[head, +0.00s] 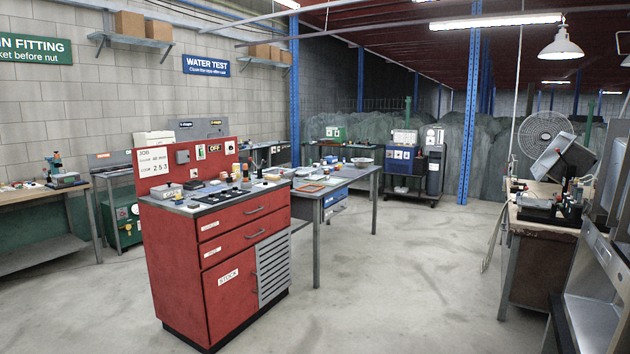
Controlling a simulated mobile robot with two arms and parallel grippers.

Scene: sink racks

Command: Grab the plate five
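I cannot make out any plate marked five from here. A red cabinet (205,283) stands at the centre left. On its top is a dark panel (222,195) with small parts too small to tell apart. A grey table (345,181) behind it bears an orange-rimmed tray (311,188) and a pale round dish (362,162). Neither of my grippers is in view.
A workbench (25,198) stands along the left wall. At the right are a wooden bench (540,215) with equipment and a grey metal unit (590,300). A wheeled cart (413,188) stands at the back. The floor (410,290) between is clear.

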